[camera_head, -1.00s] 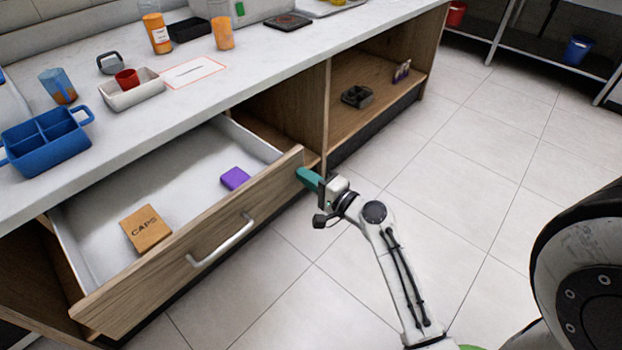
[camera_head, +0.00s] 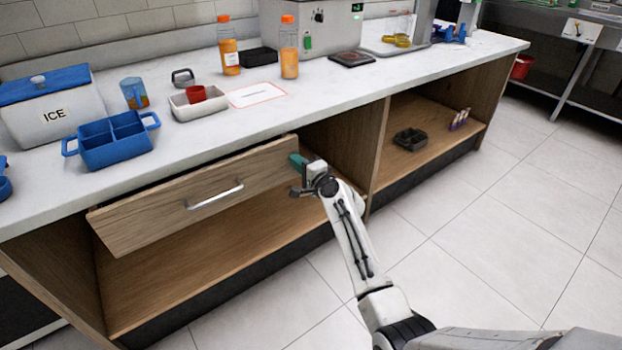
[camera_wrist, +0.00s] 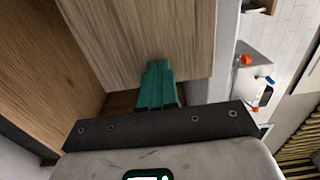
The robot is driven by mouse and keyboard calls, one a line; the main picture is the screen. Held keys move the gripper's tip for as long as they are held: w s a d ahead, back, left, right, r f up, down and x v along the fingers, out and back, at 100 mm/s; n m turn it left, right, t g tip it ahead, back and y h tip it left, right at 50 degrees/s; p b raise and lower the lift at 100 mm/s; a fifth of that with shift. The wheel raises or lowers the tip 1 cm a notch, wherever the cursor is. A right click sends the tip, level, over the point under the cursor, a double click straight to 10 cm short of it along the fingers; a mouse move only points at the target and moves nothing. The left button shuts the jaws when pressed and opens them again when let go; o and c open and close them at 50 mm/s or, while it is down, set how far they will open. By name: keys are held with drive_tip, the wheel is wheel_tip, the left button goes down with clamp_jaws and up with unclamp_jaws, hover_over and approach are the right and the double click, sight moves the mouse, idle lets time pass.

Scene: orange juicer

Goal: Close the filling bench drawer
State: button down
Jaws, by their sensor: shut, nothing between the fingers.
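The wooden drawer front (camera_head: 180,208) with its silver handle (camera_head: 214,195) stands under the counter in the head view. It is nearly in line with the bench, with a narrow dark gap along its top, and its inside is hidden. My gripper (camera_head: 296,161) is shut and empty at the upper right end of the drawer front. In the wrist view, the teal fingers (camera_wrist: 157,82) are together and point at the wooden drawer face (camera_wrist: 145,35). They look close against it; whether they touch I cannot tell.
The white counter (camera_head: 330,88) holds a blue divided tray (camera_head: 113,143), an ice box (camera_head: 50,108), a white bin (camera_head: 196,106) and orange bottles (camera_head: 289,62). Below the drawer is an open wooden shelf (camera_head: 215,245). The tiled floor (camera_head: 480,220) at right is clear.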

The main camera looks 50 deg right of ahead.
drive_tip(key=shift+b+x, duration=0.4)
drive_tip(key=shift+x, duration=1.05)
